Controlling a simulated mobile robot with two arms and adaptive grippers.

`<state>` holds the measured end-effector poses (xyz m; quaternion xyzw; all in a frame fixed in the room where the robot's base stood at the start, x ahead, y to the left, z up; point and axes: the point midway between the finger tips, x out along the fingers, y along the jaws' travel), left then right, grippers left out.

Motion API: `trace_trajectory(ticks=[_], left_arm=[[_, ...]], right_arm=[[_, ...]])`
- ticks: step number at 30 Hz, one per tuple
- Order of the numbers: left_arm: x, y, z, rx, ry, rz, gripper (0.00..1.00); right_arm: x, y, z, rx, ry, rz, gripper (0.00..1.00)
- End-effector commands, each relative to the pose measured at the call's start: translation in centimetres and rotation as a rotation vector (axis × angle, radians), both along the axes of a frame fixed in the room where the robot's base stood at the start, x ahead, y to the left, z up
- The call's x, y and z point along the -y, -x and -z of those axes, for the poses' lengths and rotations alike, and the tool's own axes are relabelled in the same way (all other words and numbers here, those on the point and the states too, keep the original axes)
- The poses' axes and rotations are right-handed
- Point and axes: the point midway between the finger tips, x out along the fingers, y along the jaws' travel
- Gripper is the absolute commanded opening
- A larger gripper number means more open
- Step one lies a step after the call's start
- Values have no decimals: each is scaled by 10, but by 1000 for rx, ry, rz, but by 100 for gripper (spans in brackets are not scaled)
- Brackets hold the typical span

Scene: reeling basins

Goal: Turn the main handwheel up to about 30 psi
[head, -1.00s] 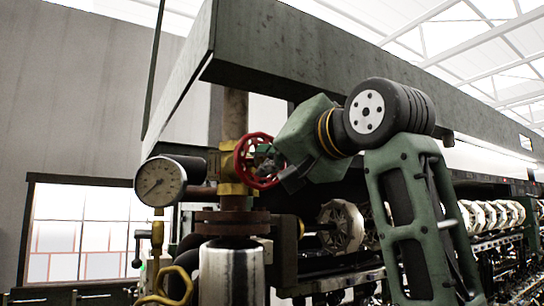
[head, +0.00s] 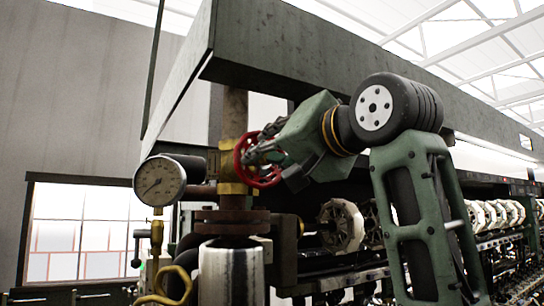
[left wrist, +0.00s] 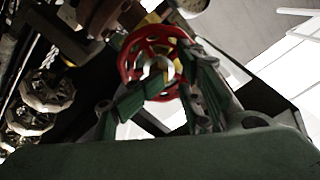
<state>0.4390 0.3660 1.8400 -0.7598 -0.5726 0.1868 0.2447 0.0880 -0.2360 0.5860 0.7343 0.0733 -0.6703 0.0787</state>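The red main handwheel (head: 262,181) sits on a brass valve on the vertical pipe in the head view. My left gripper (head: 257,152) is at the wheel, its fingers over the front of the rim and spokes. In the left wrist view the red wheel (left wrist: 128,62) shows ahead of the fingers (left wrist: 176,88), which overlap its lower rim from both sides. I cannot tell whether they are clamped on it. The round pressure gauge (head: 159,181) is left of the valve. Its needle points to the lower left, near the low end; the numbers are too small to read. My right gripper is not in view.
A large dark green beam (head: 300,50) runs above the wheel and arm. A shiny metal cylinder (head: 231,275) stands below the valve, with yellow piping (head: 178,285) beside it. Several pale reels (head: 341,225) line the machine behind my arm.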

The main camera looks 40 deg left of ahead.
Motion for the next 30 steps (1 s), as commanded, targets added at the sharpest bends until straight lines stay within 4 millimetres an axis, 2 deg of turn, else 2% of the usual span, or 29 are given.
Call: trace_trajectory(ticks=[1, 3, 8, 30], left_arm=[[12, -1, -1, -2, -10, 9, 34], [19, 1, 0, -3, -8, 9, 34], [24, 3, 1, -47, -20, 9, 34], [23, 4, 0, -856, -254, 10, 34]], right_arm=[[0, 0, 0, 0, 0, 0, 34], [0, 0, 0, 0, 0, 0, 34], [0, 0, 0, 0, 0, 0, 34], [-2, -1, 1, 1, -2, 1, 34]])
